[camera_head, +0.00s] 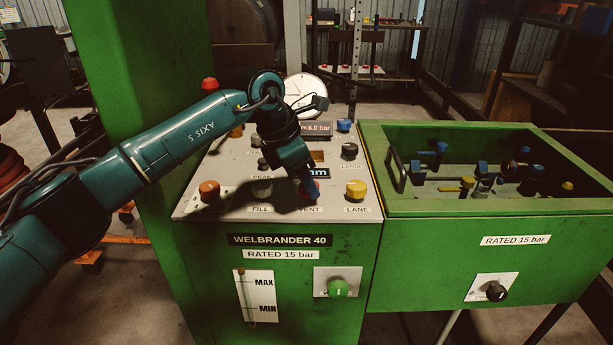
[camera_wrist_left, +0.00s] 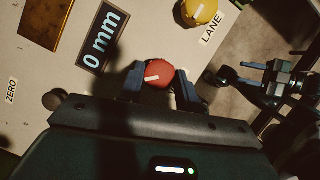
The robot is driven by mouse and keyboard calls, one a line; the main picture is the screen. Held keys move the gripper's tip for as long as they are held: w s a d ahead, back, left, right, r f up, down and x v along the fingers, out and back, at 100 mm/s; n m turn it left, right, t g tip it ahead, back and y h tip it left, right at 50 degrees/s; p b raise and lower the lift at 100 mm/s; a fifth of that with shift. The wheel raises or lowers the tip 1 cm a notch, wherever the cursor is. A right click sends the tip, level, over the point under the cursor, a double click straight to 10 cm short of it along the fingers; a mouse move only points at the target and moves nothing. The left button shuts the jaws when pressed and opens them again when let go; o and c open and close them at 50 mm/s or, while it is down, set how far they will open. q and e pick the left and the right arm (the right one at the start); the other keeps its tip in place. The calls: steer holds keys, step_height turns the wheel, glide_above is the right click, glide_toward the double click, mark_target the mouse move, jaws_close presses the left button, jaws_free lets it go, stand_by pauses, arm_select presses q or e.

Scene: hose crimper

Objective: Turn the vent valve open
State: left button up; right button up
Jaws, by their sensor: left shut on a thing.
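The vent valve is a red knob (camera_wrist_left: 158,75) with a white pointer mark, seen in the left wrist view between the blue fingers of my left gripper (camera_wrist_left: 161,85). In the head view my left gripper (camera_head: 311,193) reaches down onto the red knob above the VENT label (camera_head: 308,210), and the knob is mostly hidden by the fingers. My left gripper is shut on this knob. My right gripper is in neither view.
A yellow LANE knob (camera_head: 356,189) stands just right of the vent knob. An orange knob (camera_head: 209,190) and a dark FILL knob (camera_head: 262,188) are to the left. A black LATCH knob (camera_head: 349,151) is behind. A green open bin (camera_head: 490,207) adjoins on the right.

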arm_select(q)
steer(key=m, duration=0.1)
steer(key=m+g+p, duration=0.1)
steer(key=m, duration=0.1)
steer(key=shift+w+r+m, duration=0.15)
steer(key=shift+m, duration=0.15)
steer(key=shift+w+m+g+p, duration=0.1)
steer(key=shift+m+g+p, duration=0.75)
steer(key=shift+m, duration=1.35)
steer(key=shift+g+b, duration=0.25)
steer(key=shift+b, duration=0.05)
steer(key=o, duration=1)
steer(key=shift+c, duration=0.2)
steer(key=p+v, duration=0.1)
steer(key=v, duration=1.2)
